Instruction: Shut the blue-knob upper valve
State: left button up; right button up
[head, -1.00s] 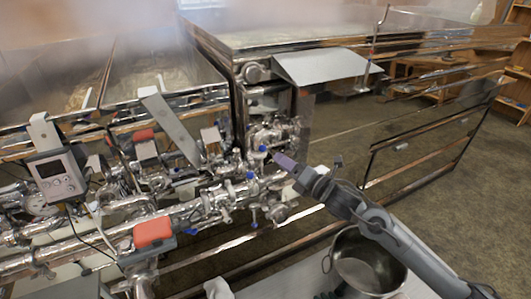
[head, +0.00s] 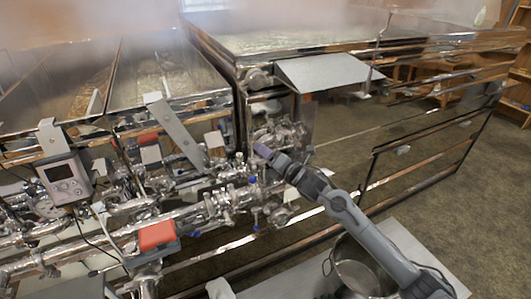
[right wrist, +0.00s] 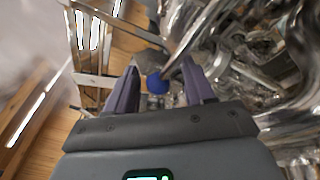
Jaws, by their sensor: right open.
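The blue knob of the upper valve (right wrist: 157,83) shows in the right wrist view, between the two purple fingers of my right gripper (right wrist: 160,88). The fingers are open, one on each side of the knob, with no clear contact visible. In the head view, my right gripper (head: 262,151) reaches in from the right to the pipework and hides the upper knob. A lower blue knob (head: 253,180) shows just below the gripper. My left gripper is not in view.
Shiny pipes (head: 185,212) and fittings crowd the area left of the gripper. A red-topped box (head: 157,236) and a grey display unit (head: 66,178) sit among them. A steel pot (head: 362,268) stands on a pale surface at bottom right. Steam drifts over the pans.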

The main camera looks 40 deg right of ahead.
grip_shut()
dwell(0.3)
